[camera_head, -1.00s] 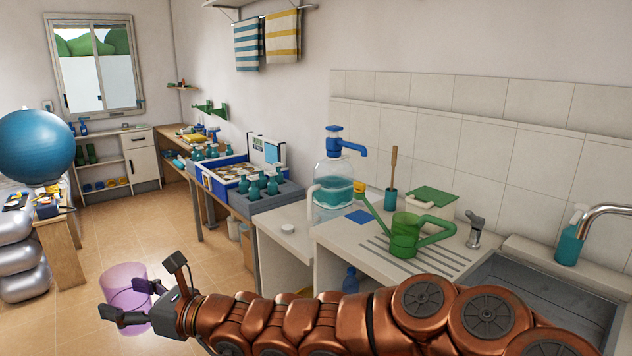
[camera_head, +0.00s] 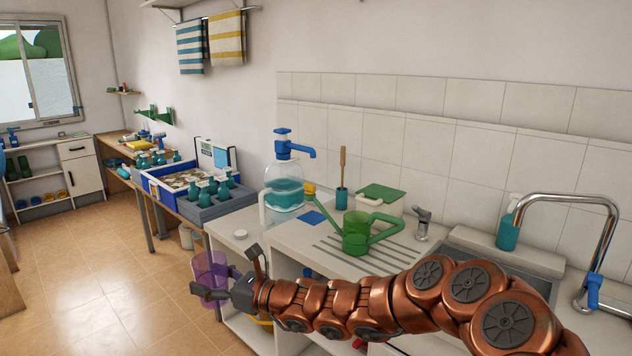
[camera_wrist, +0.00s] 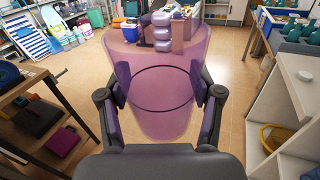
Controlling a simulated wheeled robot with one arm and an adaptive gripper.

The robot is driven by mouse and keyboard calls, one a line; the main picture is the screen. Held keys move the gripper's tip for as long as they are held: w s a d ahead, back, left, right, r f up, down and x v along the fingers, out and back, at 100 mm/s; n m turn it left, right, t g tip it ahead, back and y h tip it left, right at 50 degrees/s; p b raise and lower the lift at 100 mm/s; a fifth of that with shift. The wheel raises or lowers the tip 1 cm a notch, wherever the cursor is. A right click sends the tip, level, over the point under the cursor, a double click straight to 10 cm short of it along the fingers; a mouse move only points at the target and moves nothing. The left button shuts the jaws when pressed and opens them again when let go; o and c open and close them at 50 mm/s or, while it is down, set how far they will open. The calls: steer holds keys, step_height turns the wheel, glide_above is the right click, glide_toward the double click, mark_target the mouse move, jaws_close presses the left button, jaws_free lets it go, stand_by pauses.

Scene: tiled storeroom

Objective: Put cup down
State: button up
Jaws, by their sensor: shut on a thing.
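The cup (camera_head: 209,272) is a see-through purple tumbler, wider at its top. My gripper (camera_head: 228,280) is shut on it, at the lower left of the head view, in front of the counter's left end and above the floor. In the wrist view the cup (camera_wrist: 158,95) fills the middle, with a finger of my gripper (camera_wrist: 160,112) against each side. Part of the cup is hidden behind the fingers in the head view.
The counter (camera_head: 262,222) has bare room near a small white lid (camera_head: 240,234). A water jug (camera_head: 284,190), a green watering can (camera_head: 357,234) and a sink (camera_head: 500,268) take up the rest. A table with a crate of bottles (camera_head: 205,198) stands beyond.

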steer(key=w+d+f+m+t, duration=0.1)
steer(key=w+d+f, duration=0.15)
steer(key=d, duration=0.35)
steer(key=w+d+f+t, duration=0.1)
steer(key=w+d, duration=0.2)
steer(key=d, duration=0.3)
steer(key=d+f+m+t+h+p, duration=0.1)
steer(key=d+f, duration=0.3)
steer(key=d, duration=1)
steer(key=d+f+m+t+h, duration=0.1)
steer(key=d+f, duration=0.4)
steer(key=d, duration=0.9)
steer(key=shift+s+d+f+t+p, duration=0.15)
steer(key=shift+s+d+t+p, duration=0.25)
steer(key=shift+a, duration=0.1)
